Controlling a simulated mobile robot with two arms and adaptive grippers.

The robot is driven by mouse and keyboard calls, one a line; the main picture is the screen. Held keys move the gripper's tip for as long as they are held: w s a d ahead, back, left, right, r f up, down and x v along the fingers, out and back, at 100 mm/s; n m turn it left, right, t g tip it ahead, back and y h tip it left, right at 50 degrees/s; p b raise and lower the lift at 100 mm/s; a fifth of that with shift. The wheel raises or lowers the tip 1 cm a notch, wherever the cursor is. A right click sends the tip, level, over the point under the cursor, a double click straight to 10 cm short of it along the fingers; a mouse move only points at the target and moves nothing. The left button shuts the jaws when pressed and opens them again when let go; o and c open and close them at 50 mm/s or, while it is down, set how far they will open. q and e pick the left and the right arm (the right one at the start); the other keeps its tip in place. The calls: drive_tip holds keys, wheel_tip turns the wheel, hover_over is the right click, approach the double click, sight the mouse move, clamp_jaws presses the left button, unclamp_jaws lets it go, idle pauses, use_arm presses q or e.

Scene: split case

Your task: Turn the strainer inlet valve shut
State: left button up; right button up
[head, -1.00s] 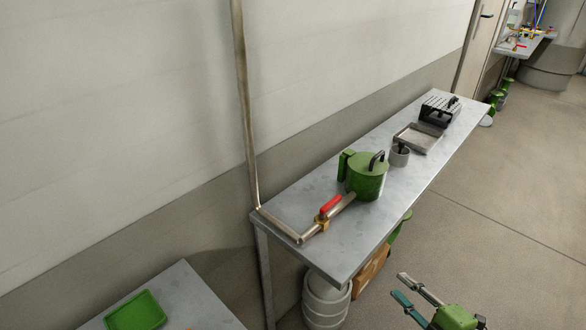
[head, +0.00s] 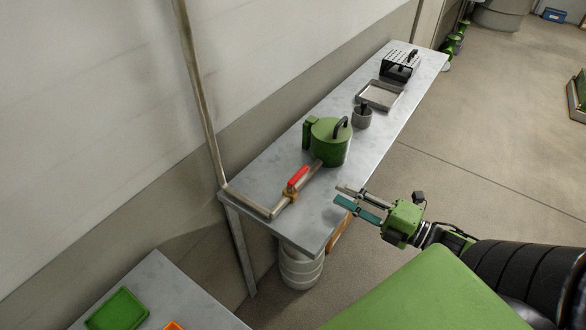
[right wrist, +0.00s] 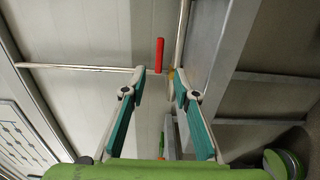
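The inlet valve has a red lever handle (head: 298,177) on a brass body (head: 290,194), set in a metal pipe (head: 262,210) on the near end of the bench. The handle lies roughly along the pipe that runs to the green lidded strainer pot (head: 330,142). In the right wrist view the red handle (right wrist: 159,54) shows beyond and between the fingertips. My right gripper (head: 345,195) is open and empty at the bench's front edge, to the right of the valve and apart from it; its fingers also show in the right wrist view (right wrist: 160,80). My left gripper is not in view.
The grey bench (head: 392,122) also holds a small grey cup (head: 362,118), a shallow tray (head: 380,95) and a black-and-metal rack (head: 400,64). A metal keg (head: 300,268) stands under it. A lower table with a green tray (head: 117,310) is at bottom left.

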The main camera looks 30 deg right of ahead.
sight(304, 174)
drive_tip(key=x, duration=1.3)
drive_tip(key=shift+w, duration=0.25)
clamp_jaws()
